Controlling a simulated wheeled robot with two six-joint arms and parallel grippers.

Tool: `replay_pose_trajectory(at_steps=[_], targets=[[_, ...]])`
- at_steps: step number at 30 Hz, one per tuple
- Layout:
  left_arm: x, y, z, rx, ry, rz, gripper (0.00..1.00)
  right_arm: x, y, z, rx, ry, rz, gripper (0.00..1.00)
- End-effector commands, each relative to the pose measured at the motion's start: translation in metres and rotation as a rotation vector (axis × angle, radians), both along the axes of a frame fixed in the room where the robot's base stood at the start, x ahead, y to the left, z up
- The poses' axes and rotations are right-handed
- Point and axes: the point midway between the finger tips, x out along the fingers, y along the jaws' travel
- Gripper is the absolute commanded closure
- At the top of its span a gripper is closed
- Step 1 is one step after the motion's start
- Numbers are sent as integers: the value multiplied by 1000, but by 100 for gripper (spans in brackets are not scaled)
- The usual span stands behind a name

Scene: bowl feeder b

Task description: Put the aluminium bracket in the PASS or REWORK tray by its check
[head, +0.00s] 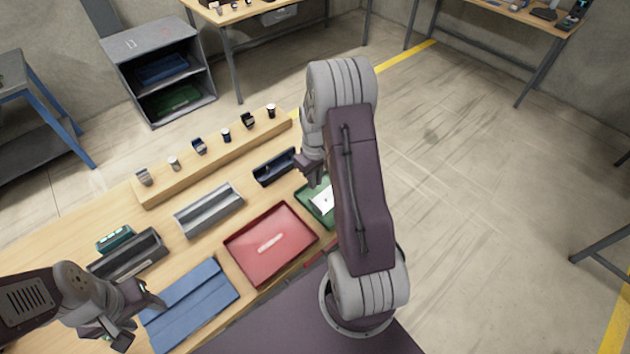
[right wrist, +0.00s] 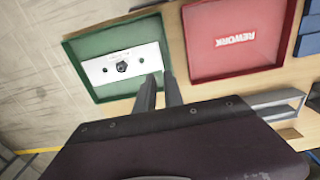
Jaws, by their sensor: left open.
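The aluminium bracket (right wrist: 124,64), a pale flat plate with a dark nut-like part in its middle and small dark holes, lies in the green tray (right wrist: 84,44). In the head view the bracket (head: 322,201) and green tray (head: 305,200) are partly hidden behind my right arm. The red tray (right wrist: 191,62), marked REWORK, is empty beside it. My right gripper (right wrist: 160,77) is open and empty, its fingertips near the bracket's end and the tray edge; contact cannot be told. My left gripper (head: 141,320) is open and empty beside the blue mat (head: 190,303).
A grey open bin (head: 208,210), a dark blue bin (head: 275,167) and a dark bin (head: 130,258) stand on the bench. A wooden ledge (head: 215,160) behind them carries several small parts. A teal box (head: 115,238) is at the left.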

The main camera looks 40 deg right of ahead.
Motion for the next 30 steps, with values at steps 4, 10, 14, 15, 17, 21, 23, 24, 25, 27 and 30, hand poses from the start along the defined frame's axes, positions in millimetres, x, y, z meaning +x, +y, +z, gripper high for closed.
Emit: replay_pose_trajectory(at_steps=[4, 10, 14, 15, 17, 21, 23, 24, 25, 27, 30], targets=[[0, 0, -1, 0, 0, 0, 49, 0, 0, 6, 0, 1, 0, 88], [0, 0, 0, 0, 0, 0, 49, -19, 59, 41, -2, -32, -16, 88], [0, 0, -1, 0, 0, 0, 49, -65, 124, 70, 8, -74, -58, 88], [0, 0, -1, 0, 0, 0, 49, -80, 137, 75, 13, -85, -69, 88], [0, 0, -1, 0, 0, 0, 49, -99, 151, 79, 20, -93, -85, 88], [0, 0, -1, 0, 0, 0, 49, -119, 163, 81, 28, -104, -106, 88], [0, 0, -1, 0, 0, 0, 49, -120, 164, 81, 29, -103, -109, 88], [0, 0, -1, 0, 0, 0, 49, -120, 163, 81, 28, -103, -110, 88], [0, 0, -1, 0, 0, 0, 49, -120, 163, 81, 28, -102, -110, 88], [0, 0, -1, 0, 0, 0, 49, -120, 163, 81, 28, -102, -109, 88], [0, 0, -11, 0, -1, 0, 49, -120, 163, 71, 28, -102, -109, 88]])
